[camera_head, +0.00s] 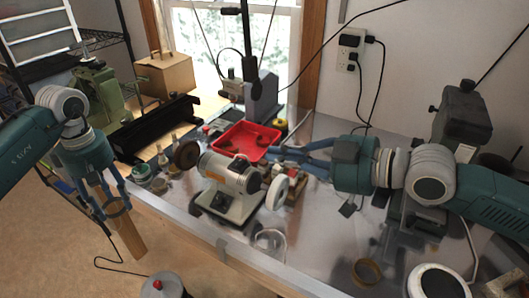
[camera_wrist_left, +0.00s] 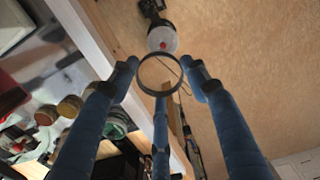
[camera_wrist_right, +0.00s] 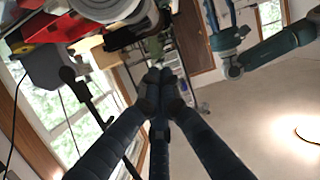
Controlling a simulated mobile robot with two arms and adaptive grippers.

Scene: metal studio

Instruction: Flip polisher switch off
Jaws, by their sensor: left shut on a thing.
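The polisher (camera_head: 228,170) stands on the metal-topped bench, a pale motor with a brown wheel (camera_head: 186,154) at its left and a white wheel (camera_head: 277,193) at its right. Its base (camera_head: 240,209) has a small dark patch on the front; I cannot make out the switch position. My right gripper (camera_head: 274,154) is just behind and right of the motor, fingers pointing left. Its fingertips meet in the right wrist view (camera_wrist_right: 160,88), with nothing visible between them. My left gripper (camera_head: 115,204) hangs left of the bench, shut on a ring (camera_wrist_left: 141,76).
A red tray (camera_head: 246,141) sits behind the polisher. Small jars (camera_head: 143,172) stand left of it. A brown ring (camera_head: 367,271) and a clear round dish (camera_head: 270,241) lie near the front edge. A grey machine (camera_head: 461,118) stands at the right. The floor at left is fairly open.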

